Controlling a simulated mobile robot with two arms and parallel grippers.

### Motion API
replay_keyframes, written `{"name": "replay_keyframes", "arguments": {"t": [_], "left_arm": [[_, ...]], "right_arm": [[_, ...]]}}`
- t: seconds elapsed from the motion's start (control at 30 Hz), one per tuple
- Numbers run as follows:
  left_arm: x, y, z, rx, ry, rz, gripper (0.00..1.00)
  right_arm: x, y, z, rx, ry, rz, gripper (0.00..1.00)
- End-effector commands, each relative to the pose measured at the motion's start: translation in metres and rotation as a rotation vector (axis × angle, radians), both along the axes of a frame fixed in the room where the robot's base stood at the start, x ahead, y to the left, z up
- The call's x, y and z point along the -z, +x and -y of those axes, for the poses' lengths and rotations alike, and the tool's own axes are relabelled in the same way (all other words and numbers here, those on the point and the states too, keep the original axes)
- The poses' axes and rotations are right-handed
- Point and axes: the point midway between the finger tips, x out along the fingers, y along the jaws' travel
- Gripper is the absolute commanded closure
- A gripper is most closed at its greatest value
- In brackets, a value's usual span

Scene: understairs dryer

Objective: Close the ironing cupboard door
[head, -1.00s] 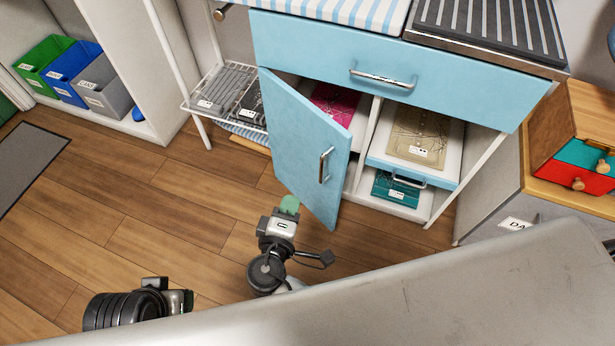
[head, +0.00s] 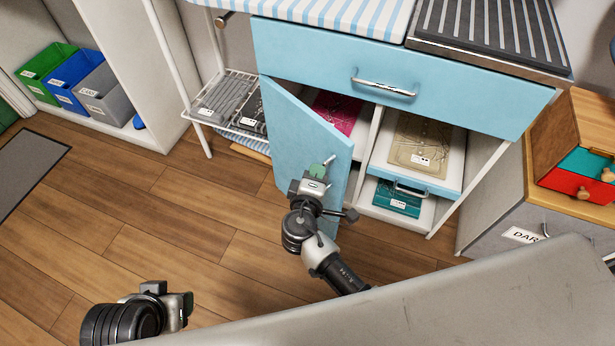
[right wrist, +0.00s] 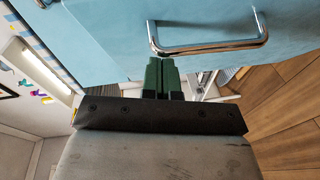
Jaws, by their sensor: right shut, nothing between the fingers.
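The light blue ironing cupboard door (head: 300,125) stands open, swung out to the left, with the interior visible at its right. Its chrome handle is mostly hidden behind my right gripper in the head view; the handle shows clearly in the right wrist view (right wrist: 212,46), on the blue door face (right wrist: 115,25). My right gripper (head: 324,166) is shut and empty, in front of the door's outer face. Its green fingertips (right wrist: 161,62) are close to one end of the handle; I cannot tell whether they touch. My left gripper (head: 188,303) is low at the left, away from the door; its jaw opening is unclear.
A blue drawer (head: 395,75) with a chrome handle is above the opening. Inside are shelves with a pink item (head: 336,110) and a tan item (head: 418,140). A wire rack (head: 228,100) stands left of the door. The wooden floor (head: 190,185) in front is clear.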

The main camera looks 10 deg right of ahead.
Motion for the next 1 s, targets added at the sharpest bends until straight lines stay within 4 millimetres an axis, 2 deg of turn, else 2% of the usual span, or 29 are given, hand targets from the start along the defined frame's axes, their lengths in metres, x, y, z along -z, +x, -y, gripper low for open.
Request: {"name": "replay_keyframes", "arguments": {"t": [0.3,0.4,0.47,0.6,0.77,0.9,1.0], "left_arm": [[0.000,0.000,0.000,0.000,0.000,0.001,0.44],[-0.002,-0.001,0.000,0.000,0.001,-0.003,0.44],[-0.003,-0.004,-0.001,-0.002,0.005,-0.025,0.44],[-0.004,-0.016,-0.005,-0.007,0.018,-0.097,0.44],[0.000,-0.016,-0.005,-0.007,0.019,-0.096,0.44],[0.003,-0.006,-0.002,-0.002,0.007,-0.037,0.44],[0.001,0.004,0.001,0.002,-0.004,0.022,0.44]], "right_arm": [[0.000,0.000,0.001,-0.001,0.000,0.000,1.00],[0.000,0.002,0.008,-0.018,-0.002,0.001,1.00],[-0.001,0.006,0.017,-0.046,-0.006,0.001,1.00],[-0.001,0.020,0.052,-0.161,-0.010,0.000,1.00],[0.001,0.043,0.090,-0.308,-0.009,0.000,1.00],[0.001,0.065,0.115,-0.371,-0.003,0.002,1.00],[0.001,0.074,0.125,-0.372,0.001,0.001,1.00]]}}
